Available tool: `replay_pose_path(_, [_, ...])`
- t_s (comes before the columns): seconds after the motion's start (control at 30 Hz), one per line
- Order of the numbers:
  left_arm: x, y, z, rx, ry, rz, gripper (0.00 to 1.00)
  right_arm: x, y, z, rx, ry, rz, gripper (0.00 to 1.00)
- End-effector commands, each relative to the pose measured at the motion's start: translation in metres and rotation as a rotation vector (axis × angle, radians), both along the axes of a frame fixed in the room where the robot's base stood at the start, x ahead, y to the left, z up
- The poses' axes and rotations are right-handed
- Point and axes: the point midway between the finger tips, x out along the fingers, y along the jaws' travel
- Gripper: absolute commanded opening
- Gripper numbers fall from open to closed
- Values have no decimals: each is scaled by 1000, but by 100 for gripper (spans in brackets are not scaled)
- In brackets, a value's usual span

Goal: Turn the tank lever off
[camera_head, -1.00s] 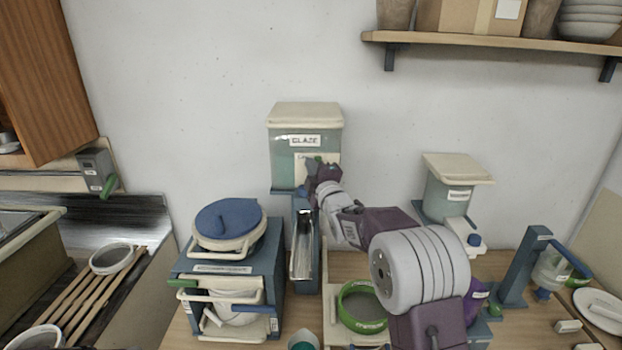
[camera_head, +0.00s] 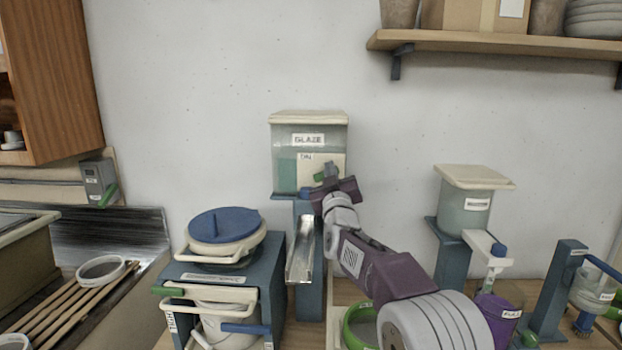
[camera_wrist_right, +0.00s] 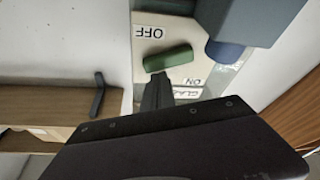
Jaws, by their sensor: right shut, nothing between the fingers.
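The glaze tank (camera_head: 282,150) stands against the wall on a blue stand, with a pale lid and a "GLAZE" label. A pale plate on its front carries the green tank lever (camera_head: 319,177), partly hidden by my right gripper (camera_head: 328,182). In the right wrist view the lever (camera_wrist_right: 168,58) lies at a slight slant between the "OFF" and "ON" labels, which appear upside down. My right gripper (camera_wrist_right: 158,88) is shut and empty, its dark fingertips close to the lever; I cannot tell whether they touch. My left gripper is out of view.
A metal chute (camera_head: 300,250) is below the tank. A blue stand with a blue-lidded bucket (camera_head: 225,232) is at left. A second tank (camera_head: 465,208) and a purple cup (camera_head: 498,315) are at right. A shelf (camera_head: 500,41) overhangs the upper right; the wall between is clear.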

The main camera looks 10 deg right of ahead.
Motion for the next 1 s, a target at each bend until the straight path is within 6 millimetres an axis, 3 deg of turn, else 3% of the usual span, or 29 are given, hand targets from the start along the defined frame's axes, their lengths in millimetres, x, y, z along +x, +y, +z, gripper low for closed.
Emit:
replay_pose_path(0.37, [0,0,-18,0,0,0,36,-2,-6,-11,257,-74,1,0])
replay_pose_path(1.0, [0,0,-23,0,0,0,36,-3,-9,-15,252,-72,-1,0])
